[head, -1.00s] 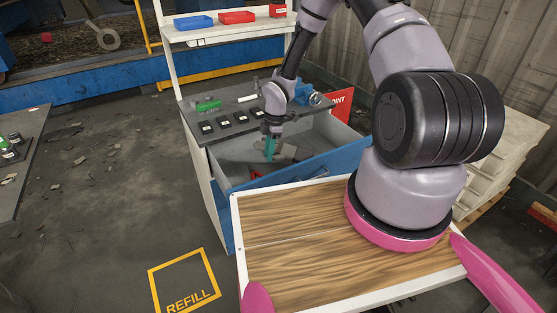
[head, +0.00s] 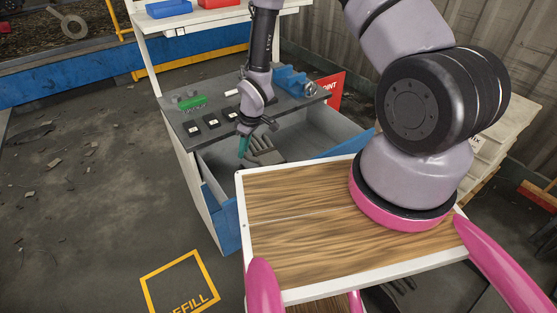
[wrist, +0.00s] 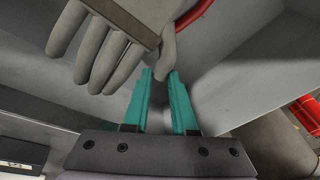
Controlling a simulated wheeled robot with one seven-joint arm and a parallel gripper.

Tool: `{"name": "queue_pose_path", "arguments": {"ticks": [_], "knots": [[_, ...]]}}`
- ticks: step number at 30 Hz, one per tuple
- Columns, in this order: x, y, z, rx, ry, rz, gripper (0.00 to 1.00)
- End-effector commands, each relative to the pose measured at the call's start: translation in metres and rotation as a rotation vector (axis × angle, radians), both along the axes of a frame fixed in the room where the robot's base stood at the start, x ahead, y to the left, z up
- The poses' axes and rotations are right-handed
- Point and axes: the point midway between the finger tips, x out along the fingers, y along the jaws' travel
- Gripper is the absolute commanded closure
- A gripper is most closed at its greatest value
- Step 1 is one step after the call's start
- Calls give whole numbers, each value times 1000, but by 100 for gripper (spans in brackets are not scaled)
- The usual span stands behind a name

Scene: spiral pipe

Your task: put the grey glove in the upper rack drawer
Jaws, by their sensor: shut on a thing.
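The grey glove (head: 264,152) shows inside the outline of the open drawer (head: 322,132) beneath the dark worktop, partly behind my gripper (head: 243,146). In the wrist view the glove (wrist: 110,48) has a darker cuff band, and its fingers spread to the left. Its thumb lies between the teal fingertips of my gripper (wrist: 161,78), which is shut on it. Whether the glove touches the drawer floor, I cannot tell. The drawer's blue front is partly hidden behind my wooden top.
In the wrist view a red curved thing (wrist: 196,14) and a red cylinder (wrist: 308,108) are close by. Open floor lies left.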

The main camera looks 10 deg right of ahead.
Motion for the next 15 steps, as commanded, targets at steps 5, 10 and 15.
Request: {"name": "queue_pose_path", "arguments": {"ticks": [5,10,15], "knots": [[2,-11,-2,-2,1,-19,100],[18,-53,-2,-1,2,-22,100],[37,-96,-2,-1,0,-22,100]]}}
